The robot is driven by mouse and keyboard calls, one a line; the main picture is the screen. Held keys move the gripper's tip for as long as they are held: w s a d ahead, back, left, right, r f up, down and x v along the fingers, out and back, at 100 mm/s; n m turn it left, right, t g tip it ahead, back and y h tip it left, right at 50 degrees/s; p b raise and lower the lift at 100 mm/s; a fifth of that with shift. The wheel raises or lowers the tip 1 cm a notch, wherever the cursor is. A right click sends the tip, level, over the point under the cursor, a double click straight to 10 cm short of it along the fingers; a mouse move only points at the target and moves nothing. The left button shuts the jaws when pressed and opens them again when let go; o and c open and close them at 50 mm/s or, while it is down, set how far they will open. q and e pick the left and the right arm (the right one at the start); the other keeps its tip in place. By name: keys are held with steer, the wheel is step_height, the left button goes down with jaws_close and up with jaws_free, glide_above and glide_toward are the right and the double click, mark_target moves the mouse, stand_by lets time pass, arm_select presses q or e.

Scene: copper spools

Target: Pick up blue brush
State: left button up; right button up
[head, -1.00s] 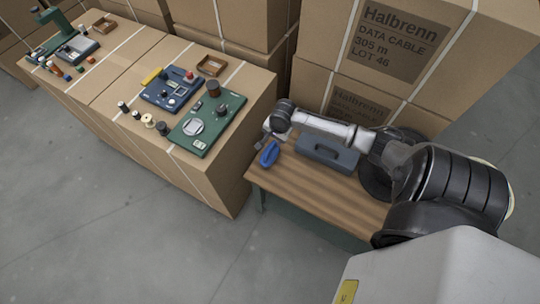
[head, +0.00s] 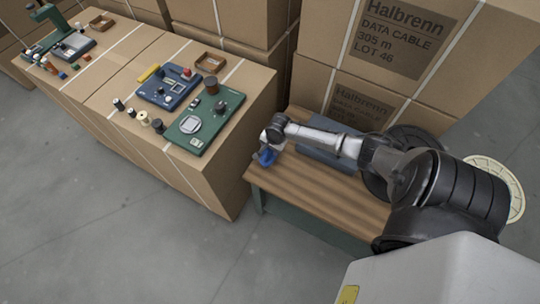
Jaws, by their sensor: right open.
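The blue brush (head: 264,158) lies near the left end of the wooden bench top (head: 320,195). My right arm reaches in from the right, and my right gripper (head: 267,149) is over the brush, covering part of it. The gripper is open. Its fingers are small and partly hidden here, so I cannot tell whether they touch the brush or sit around it. My left gripper is not in view.
A grey-blue case (head: 325,157) lies on the bench behind my arm, partly hidden. Left of the bench, cardboard boxes (head: 215,190) carry green (head: 205,120) and blue panels (head: 168,88) and several spools. Stacked cartons (head: 375,75) stand behind the bench. Its front is clear.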

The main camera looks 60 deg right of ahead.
steer(key=shift+f, duration=0.1)
jaws_close()
stand_by(0.4)
